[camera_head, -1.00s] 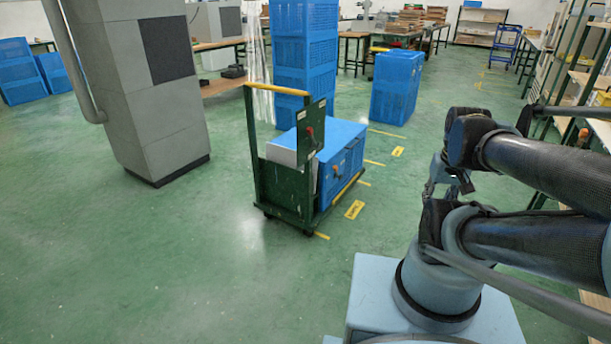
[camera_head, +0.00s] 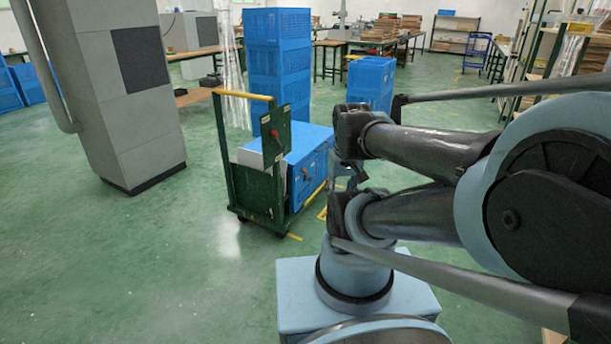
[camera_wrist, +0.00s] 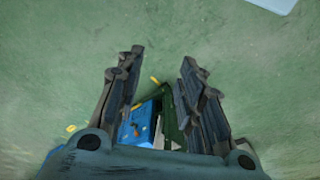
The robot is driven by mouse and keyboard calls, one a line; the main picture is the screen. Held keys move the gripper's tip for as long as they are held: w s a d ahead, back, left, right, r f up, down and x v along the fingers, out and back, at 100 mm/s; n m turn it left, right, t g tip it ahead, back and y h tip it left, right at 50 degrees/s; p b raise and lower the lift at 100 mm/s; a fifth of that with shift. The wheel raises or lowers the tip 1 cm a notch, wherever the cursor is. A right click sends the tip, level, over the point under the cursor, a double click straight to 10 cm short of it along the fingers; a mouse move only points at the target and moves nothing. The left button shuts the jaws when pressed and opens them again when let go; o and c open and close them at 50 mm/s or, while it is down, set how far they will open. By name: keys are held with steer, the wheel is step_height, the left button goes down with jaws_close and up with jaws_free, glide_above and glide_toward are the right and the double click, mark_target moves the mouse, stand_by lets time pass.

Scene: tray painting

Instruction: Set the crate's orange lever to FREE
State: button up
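The blue crate (camera_head: 309,150) stands on a green cart (camera_head: 233,188) in the middle of the head view. A small orange spot on its near side, probably the lever (camera_head: 306,172), is too small to read a setting. In the wrist view the blue crate (camera_wrist: 143,125) shows beyond and between my fingers, with a small orange mark (camera_wrist: 137,129) on it. My gripper (camera_wrist: 156,57) is open and empty, its two dark fingers wide apart. It is clear of the crate. In the head view my arm links hide most of it.
The cart has a yellow-topped handle (camera_head: 243,95) and a green panel with a red knob (camera_head: 275,134). Tall stacked blue crates (camera_head: 279,65) stand behind it. A grey machine (camera_head: 112,90) stands at left. The green floor in front of the cart is clear.

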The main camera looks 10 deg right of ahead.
steer(key=w+a+r+m+t+y, duration=0.1)
steer(key=w+a+r+m+y, duration=0.15)
steer(key=w, duration=0.75)
steer(key=w+a+r+m+y, duration=0.1)
steer(key=w+r+m, duration=0.25)
steer(key=w, duration=0.65)
steer(key=w+d+f+m+t+y, duration=0.1)
steer(key=w+f+m, duration=0.1)
steer(key=w, duration=0.8)
steer(key=w+d+f+m+t+y, duration=0.1)
steer(key=w+f+m+y, duration=0.15)
steer(key=w, duration=0.75)
steer(key=w+d+f+m+t+y, duration=0.1)
steer(key=w+d+f+m, duration=0.2)
steer(key=w+f, duration=0.4)
steer(key=w+d+f+m+t, duration=0.1)
steer(key=w+d+f+m, duration=0.2)
steer(key=w+f, duration=0.4)
steer(key=m+t+y, duration=0.2)
steer(key=m+t, duration=0.1)
steer(key=m, duration=0.2)
glide_toward(306, 171)
steer(key=x, duration=0.9)
steer(key=shift+w+a+f, duration=0.15)
steer(key=shift+f, duration=0.05)
